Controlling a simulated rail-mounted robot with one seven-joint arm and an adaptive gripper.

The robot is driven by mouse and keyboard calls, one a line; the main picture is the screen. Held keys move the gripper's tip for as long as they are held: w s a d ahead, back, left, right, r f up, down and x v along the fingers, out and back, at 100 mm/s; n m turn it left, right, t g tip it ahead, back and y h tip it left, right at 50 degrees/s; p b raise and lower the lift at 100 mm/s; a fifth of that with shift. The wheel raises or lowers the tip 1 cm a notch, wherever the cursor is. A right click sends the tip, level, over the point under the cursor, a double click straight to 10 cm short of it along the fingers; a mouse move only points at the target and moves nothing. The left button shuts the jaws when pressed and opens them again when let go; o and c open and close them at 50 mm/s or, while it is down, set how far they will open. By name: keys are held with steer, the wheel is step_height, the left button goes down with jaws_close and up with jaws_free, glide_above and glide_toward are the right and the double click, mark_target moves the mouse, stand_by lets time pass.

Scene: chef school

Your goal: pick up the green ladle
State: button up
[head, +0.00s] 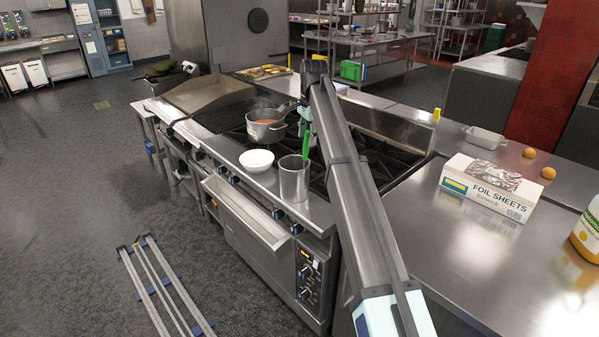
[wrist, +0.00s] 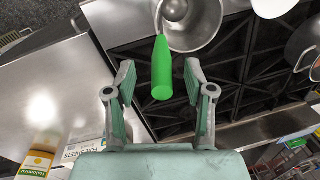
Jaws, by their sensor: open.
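The green ladle (head: 306,145) stands in a tall metal container (head: 293,182) at the front of the stove, its green handle sticking up above the rim. In the wrist view the green handle (wrist: 162,72) points toward my gripper (wrist: 159,82), and its metal end lies inside the container (wrist: 206,34). My gripper is open, with one finger on each side of the handle's end in that view. Whether either finger touches it cannot be told. In the head view my gripper (head: 304,116) is above the handle, partly hidden by my arm.
A white bowl (head: 257,160) stands just left of the container. A pot (head: 265,130) with orange contents sits on the stove behind it. A foil sheets box (head: 489,188), a metal tray (head: 484,138) and a yellow-labelled bottle (head: 588,232) are on the right counter.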

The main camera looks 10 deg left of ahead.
mark_target(307, 143)
steer(key=shift+w+a+f+p, duration=0.1)
steer(key=shift+f+p, duration=0.1)
steer(key=shift+f, duration=0.4)
steer(key=shift+w+d+f+p, duration=0.15)
steer(key=shift+f+p, duration=0.1)
steer(key=shift+f, duration=0.4)
steer(key=shift+w+a+f+p, duration=0.1)
steer(key=shift+a+f+p, duration=0.1)
steer(key=shift+f, duration=0.4)
jaws_close()
steer(key=shift+r, duration=0.2)
